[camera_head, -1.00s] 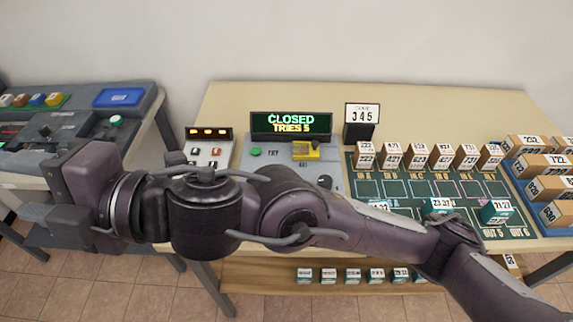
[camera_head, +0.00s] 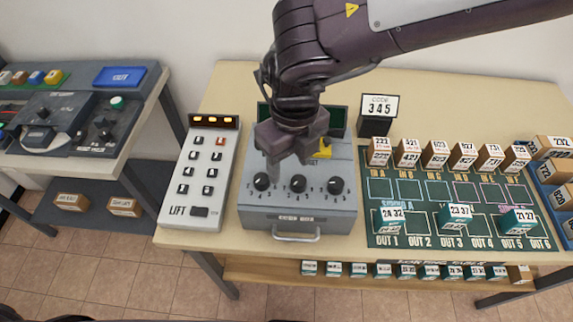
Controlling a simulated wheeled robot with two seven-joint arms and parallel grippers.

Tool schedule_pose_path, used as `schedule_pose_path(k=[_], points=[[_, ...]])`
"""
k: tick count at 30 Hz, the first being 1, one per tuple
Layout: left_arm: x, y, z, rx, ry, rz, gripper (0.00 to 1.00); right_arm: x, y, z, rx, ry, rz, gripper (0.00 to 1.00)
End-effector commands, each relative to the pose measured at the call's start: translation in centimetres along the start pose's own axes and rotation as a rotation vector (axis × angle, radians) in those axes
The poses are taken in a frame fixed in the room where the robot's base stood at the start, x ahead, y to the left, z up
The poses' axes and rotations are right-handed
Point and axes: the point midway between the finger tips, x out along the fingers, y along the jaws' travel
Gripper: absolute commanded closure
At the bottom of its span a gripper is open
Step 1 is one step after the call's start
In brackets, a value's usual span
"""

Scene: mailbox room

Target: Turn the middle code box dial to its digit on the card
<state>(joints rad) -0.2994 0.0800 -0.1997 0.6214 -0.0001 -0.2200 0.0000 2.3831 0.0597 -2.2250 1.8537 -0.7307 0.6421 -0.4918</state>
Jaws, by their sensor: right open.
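The grey code box (camera_head: 262,212) sits on the table with three black dials in a row. The middle dial (camera_head: 298,184) is between the left dial (camera_head: 261,181) and the right dial (camera_head: 335,185); its pointer setting is too small to tell. My right gripper (camera_head: 290,158) is open, pointing down over the upper part of the box, just behind the left and middle dials. It and its arm hide most of the display (camera_head: 337,120) and part of the box top. My left gripper is not in view.
A keypad panel marked LIFT (camera_head: 202,178) stands left of the box. A green sorting board (camera_head: 378,237) with several small boxes lies to the right. A handle (camera_head: 297,236) is on the box's front. Another console (camera_head: 60,125) is at the far left.

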Motion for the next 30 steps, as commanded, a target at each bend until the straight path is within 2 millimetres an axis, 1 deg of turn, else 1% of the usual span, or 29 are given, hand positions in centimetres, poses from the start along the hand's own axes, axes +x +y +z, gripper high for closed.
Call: schedule_pose_path(k=[1, 3, 5, 8, 15, 18, 21, 24, 30], points=[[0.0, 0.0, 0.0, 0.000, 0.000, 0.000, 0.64, -0.8, -1.1, 0.0, 0.014, 0.002, -0.025, 0.49], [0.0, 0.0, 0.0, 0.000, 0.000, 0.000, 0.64, -1.3, -1.9, -0.2, 0.027, 0.009, -0.042, 0.49], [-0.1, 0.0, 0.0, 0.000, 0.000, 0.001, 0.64, -1.2, -2.2, -0.3, 0.031, 0.012, -0.047, 0.49], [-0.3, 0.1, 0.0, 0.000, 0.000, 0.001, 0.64, -0.2, -2.3, -0.3, 0.032, 0.016, -0.049, 0.49], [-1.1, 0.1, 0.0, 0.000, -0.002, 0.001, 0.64, 3.7, -2.4, -0.4, 0.031, 0.016, -0.046, 0.49], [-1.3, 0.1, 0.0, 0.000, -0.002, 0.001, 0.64, 5.0, -2.5, -0.4, 0.031, 0.015, -0.047, 0.49], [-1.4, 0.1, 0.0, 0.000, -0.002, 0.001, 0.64, 5.8, -2.5, -0.4, 0.031, 0.013, -0.047, 0.49], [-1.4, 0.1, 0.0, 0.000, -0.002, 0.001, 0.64, 6.2, -2.5, -0.3, 0.031, 0.011, -0.047, 0.49], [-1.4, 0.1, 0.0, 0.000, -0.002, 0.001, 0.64, 6.3, -2.5, -0.3, 0.031, 0.010, -0.047, 0.49]])
